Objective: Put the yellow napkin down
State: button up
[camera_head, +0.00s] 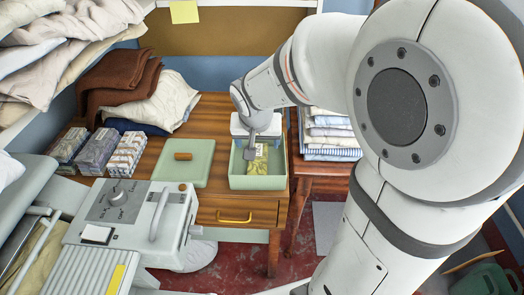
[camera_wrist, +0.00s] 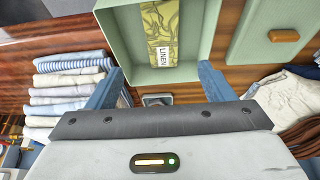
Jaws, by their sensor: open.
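The yellow napkin (camera_head: 259,164) is a folded, leaf-patterned bundle with a white band. It lies inside the pale green open box (camera_head: 257,183) on the wooden table. In the wrist view the napkin (camera_wrist: 163,38) shows its "LINEN" label and rests within the walls of the box (camera_wrist: 112,28). My gripper (camera_head: 251,150) is at the box, above the napkin's left side in the head view. In the wrist view my gripper (camera_wrist: 161,67) has its blue fingers spread wide, with nothing held between them. The napkin's far end is cut off in the wrist view.
A green lid (camera_head: 184,164) with a wooden knob lies left of the box. Several banded bundles (camera_head: 97,149) and heaped cloths (camera_head: 150,104) stand further left. Folded linens (camera_head: 329,132) are stacked on the right. The ironer (camera_head: 125,215) stands at front left.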

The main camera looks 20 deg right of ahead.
jog(key=s+d+r+n+g+y, duration=0.1)
jog(key=s+r+n, duration=0.1)
jog(key=s, duration=1.4)
jog(key=shift+r+n+g, duration=0.3)
jog(key=shift+n+g, duration=0.1)
jog(key=shift+n, duration=0.3)
jog(key=shift+d, duration=0.1)
jog(key=p+v, duration=0.2)
jog(key=v, duration=0.1)
jog(key=shift+w+r+p, duration=0.1)
jog(key=shift+w+p, duration=0.05)
jog(key=shift+p, duration=0.25)
